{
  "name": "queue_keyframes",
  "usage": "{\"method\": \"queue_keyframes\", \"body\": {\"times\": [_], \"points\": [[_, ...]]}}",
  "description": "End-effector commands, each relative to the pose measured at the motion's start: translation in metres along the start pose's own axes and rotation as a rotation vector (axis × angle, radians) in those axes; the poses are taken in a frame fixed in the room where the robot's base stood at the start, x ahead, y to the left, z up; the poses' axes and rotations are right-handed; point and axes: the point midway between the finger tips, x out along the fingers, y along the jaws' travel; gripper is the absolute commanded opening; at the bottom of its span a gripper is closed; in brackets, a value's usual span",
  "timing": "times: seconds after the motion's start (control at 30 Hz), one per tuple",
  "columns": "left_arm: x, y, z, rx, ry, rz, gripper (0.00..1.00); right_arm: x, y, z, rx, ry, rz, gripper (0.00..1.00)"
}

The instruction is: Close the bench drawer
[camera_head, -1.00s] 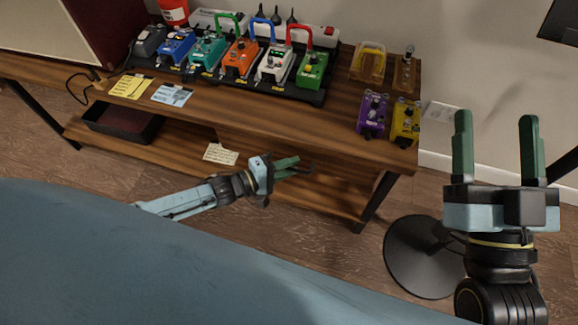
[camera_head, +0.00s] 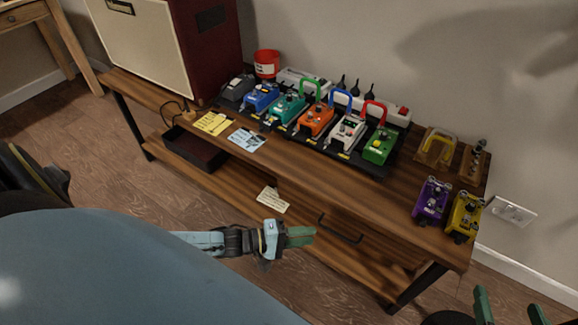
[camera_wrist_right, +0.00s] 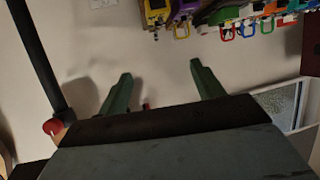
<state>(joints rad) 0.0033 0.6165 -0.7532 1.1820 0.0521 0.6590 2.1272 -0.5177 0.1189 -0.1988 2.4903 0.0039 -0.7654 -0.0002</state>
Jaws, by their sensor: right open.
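The wooden bench (camera_head: 390,205) crosses the head view. A dark bar handle (camera_head: 341,228) sits on its drawer front (camera_head: 315,207), below the right half of the top. I cannot tell from this angle how far the drawer stands out. My left gripper (camera_head: 300,237) is in front of the bench, just left of the handle in the picture and apparently apart from it. Its green fingers overlap, so their gap is hidden. My right gripper (camera_head: 511,310) is open and empty at the bottom right, beyond the bench's right end. Its spread fingers show in the right wrist view (camera_wrist_right: 160,85).
Several coloured pedals stand on a black board (camera_head: 340,160) on the bench. A purple pedal (camera_head: 431,201) and a yellow pedal (camera_head: 464,216) stand near the right end. A black tray (camera_head: 195,150) and a paper note (camera_head: 272,199) are lower down. A large amplifier (camera_head: 150,45) stands at left.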

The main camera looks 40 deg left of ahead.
Motion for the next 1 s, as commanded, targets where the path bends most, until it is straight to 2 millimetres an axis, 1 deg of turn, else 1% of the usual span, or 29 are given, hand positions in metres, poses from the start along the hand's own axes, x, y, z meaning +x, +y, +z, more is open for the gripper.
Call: {"method": "queue_keyframes", "body": {"times": [0.03,0.1,0.2,0.33,0.5,1.0], "points": [[-0.008,0.001,0.000,0.000,0.000,-0.003,0.30,-0.002,0.002,0.006,0.000,-0.049,0.005,0.67],[-0.017,0.001,0.000,0.000,0.000,-0.003,0.30,-0.004,0.004,0.017,0.000,-0.112,0.010,0.67],[-0.027,0.000,0.000,-0.001,0.000,-0.003,0.30,-0.008,0.006,0.030,0.001,-0.185,0.016,0.67],[-0.035,0.000,0.000,0.000,0.001,-0.003,0.30,-0.012,0.008,0.041,0.001,-0.245,0.021,0.67],[-0.039,-0.001,0.000,0.000,0.000,-0.002,0.30,-0.013,0.009,0.045,0.002,-0.272,0.023,0.67],[-0.037,-0.001,0.001,0.003,0.001,-0.002,0.30,-0.013,0.009,0.045,0.002,-0.270,0.022,0.67]]}}
